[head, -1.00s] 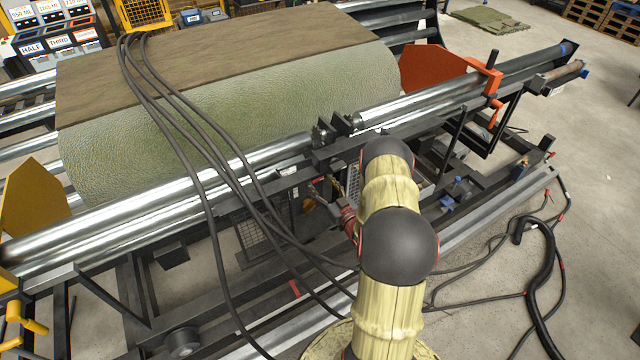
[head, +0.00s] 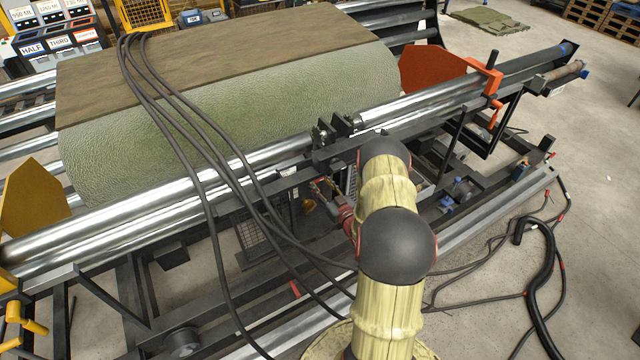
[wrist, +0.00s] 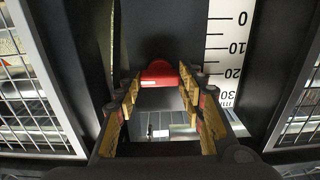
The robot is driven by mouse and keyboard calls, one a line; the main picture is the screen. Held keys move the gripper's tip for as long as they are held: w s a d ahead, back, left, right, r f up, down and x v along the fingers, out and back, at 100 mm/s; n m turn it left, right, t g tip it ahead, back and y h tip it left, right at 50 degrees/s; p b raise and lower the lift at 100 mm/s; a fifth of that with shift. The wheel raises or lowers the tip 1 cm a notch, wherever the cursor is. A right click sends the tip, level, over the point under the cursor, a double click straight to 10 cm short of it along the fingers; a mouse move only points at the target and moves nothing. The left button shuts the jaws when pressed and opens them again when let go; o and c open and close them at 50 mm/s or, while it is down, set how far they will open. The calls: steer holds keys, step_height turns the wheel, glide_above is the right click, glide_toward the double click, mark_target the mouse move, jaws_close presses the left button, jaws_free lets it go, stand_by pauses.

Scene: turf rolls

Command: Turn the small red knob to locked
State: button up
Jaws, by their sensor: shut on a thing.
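The small red knob (wrist: 160,73) shows in the wrist view, on a dark upright panel (wrist: 158,30). My gripper (wrist: 160,86) has its padded fingers on the left and right of the knob and is shut on it. The knob's front bar lies about level across the wrist picture. No locked mark is readable. In the head view my gripper (head: 322,190) reaches in under the steel rollers, partly behind my own arm; the knob cannot be made out there.
A white scale (wrist: 228,48) stands right of the knob, with wire mesh panels (wrist: 30,90) at both sides. In the head view a big turf roll (head: 230,120) lies behind the long steel roller (head: 150,205). Black hoses (head: 215,195) hang left of my gripper.

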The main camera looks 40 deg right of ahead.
steer(key=c, duration=0.3)
steer(key=shift+f+n+b, duration=0.1)
steer(key=shift+n+b, duration=0.4)
steer(key=n+b, duration=1.6)
steer(key=b, duration=0.1)
steer(key=shift+n+b, duration=0.3)
steer(key=shift+n, duration=0.4)
steer(key=o, duration=1.2)
